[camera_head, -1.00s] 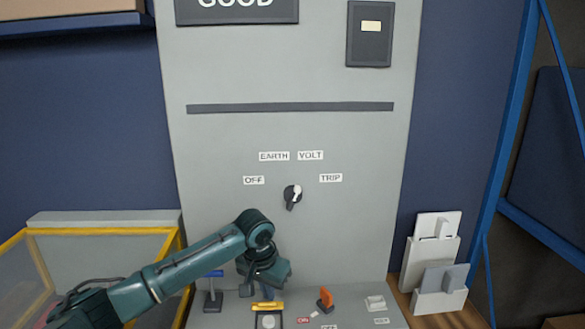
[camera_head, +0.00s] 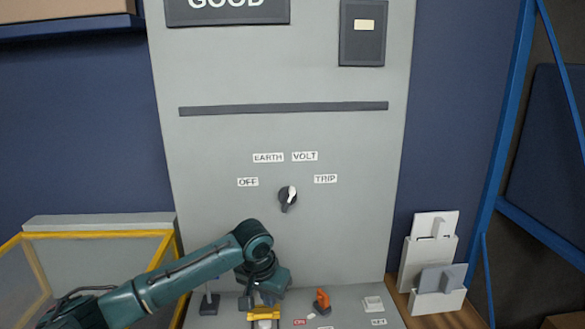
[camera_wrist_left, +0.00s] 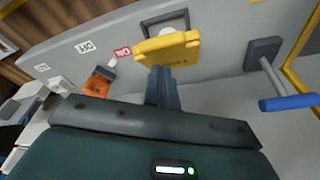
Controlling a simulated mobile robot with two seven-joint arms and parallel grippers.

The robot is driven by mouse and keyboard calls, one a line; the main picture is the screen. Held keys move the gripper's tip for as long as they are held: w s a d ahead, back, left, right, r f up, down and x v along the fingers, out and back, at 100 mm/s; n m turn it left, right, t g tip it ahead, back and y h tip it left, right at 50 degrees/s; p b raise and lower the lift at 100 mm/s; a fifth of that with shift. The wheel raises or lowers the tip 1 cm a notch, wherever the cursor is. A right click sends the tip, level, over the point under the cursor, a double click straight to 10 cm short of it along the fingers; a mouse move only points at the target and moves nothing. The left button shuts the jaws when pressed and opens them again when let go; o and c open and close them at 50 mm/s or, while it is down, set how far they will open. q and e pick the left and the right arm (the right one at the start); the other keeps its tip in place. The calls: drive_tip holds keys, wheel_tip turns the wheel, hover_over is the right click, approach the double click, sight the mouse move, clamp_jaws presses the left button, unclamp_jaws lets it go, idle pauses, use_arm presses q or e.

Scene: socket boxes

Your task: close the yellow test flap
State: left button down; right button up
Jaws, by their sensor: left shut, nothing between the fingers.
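The yellow test flap (camera_head: 264,312) is on the low ledge at the bottom of the grey panel. In the left wrist view the flap (camera_wrist_left: 167,46) stands tilted up, with part of its dark frame and pale recess (camera_wrist_left: 166,24) showing behind it. My left gripper (camera_head: 268,296) is shut and empty, pointing down just over the flap. In the left wrist view its closed fingers (camera_wrist_left: 163,85) reach the flap's near edge; I cannot tell whether they touch it. My right gripper is not in view.
A blue-handled lever (camera_wrist_left: 288,102) stands beside the flap. An orange switch (camera_head: 322,299) and a white switch (camera_head: 373,304) are on the other side. A rotary knob (camera_head: 288,197) is above. A yellow-framed box (camera_head: 95,234) stands left, a white holder (camera_head: 434,265) right.

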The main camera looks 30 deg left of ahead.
sight(269, 312)
use_arm(q)
drive_tip(key=shift+g, duration=0.3)
drive_tip(key=f, duration=0.1)
drive_tip(key=s+d+f, duration=0.1)
drive_tip(key=f, duration=0.1)
drive_tip(key=shift+s+d+f, duration=0.2)
drive_tip(key=shift+s+f, duration=0.15)
drive_tip(key=shift+s, duration=0.05)
drive_tip(key=r, duration=0.4)
drive_tip(key=s+r, duration=0.1)
drive_tip(key=r, duration=0.1)
drive_tip(key=shift+s+a+r, duration=0.1)
drive_tip(key=shift+a+r, duration=0.1)
drive_tip(key=shift+r, duration=0.2)
drive_tip(key=shift+a+r, duration=0.25)
drive_tip(key=shift+r, duration=0.25)
drive_tip(key=shift+a, duration=0.1)
drive_tip(key=shift+w+a+r, duration=0.1)
drive_tip(key=shift+w+r, duration=0.05)
drive_tip(key=shift+w, duration=0.15)
